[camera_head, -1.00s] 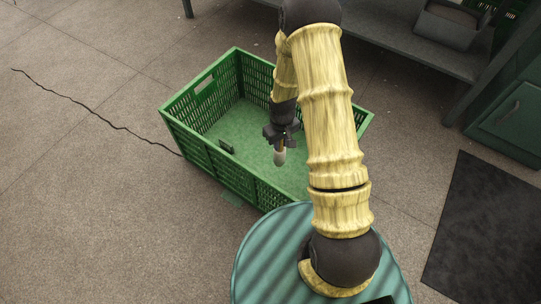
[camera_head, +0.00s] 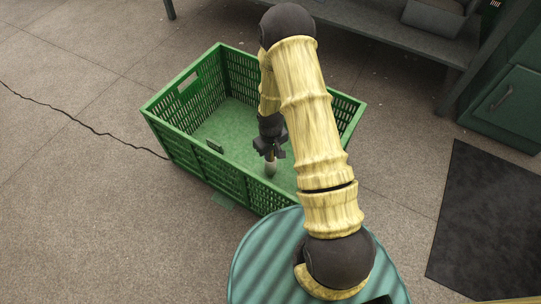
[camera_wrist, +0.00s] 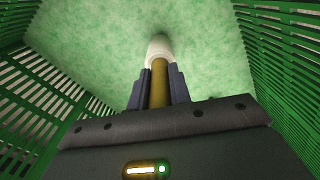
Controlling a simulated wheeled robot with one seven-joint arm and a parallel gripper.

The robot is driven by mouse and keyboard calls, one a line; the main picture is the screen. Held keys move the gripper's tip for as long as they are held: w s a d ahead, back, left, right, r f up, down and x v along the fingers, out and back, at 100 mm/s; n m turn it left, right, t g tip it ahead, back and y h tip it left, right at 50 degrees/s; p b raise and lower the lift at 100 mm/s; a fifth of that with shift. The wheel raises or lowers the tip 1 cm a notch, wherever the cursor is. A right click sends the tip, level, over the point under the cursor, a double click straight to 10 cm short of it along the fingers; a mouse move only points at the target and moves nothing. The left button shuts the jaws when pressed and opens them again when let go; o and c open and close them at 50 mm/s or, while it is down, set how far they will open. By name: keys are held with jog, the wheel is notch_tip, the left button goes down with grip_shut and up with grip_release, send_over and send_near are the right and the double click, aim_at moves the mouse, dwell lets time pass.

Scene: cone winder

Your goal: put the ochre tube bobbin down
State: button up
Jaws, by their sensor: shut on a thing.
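The ochre tube bobbin (camera_wrist: 159,84) is a slim ochre tube with a pale, whitish end pointing away from my wrist. My gripper (camera_wrist: 154,88) is shut on it, one dark finger on each side. In the head view the bobbin's pale end (camera_head: 270,169) points down below my gripper (camera_head: 268,150), inside the green crate (camera_head: 181,149). The wrist view shows the crate floor (camera_wrist: 100,45) beyond the pale end. I cannot tell whether that end touches the floor.
The crate's slatted walls (camera_wrist: 285,60) rise on both sides of my gripper. A small dark piece (camera_head: 214,146) is at the crate's near left wall. A grey bench (camera_head: 375,38) stands behind, a dark mat (camera_head: 490,220) lies right.

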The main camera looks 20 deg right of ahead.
jog(key=shift+f, duration=0.3)
jog(key=o, duration=0.9)
jog(key=shift+r, duration=0.1)
notch_tip(320, 180, up, 12)
jog(key=p, duration=0.8)
jog(key=shift+r, duration=0.1)
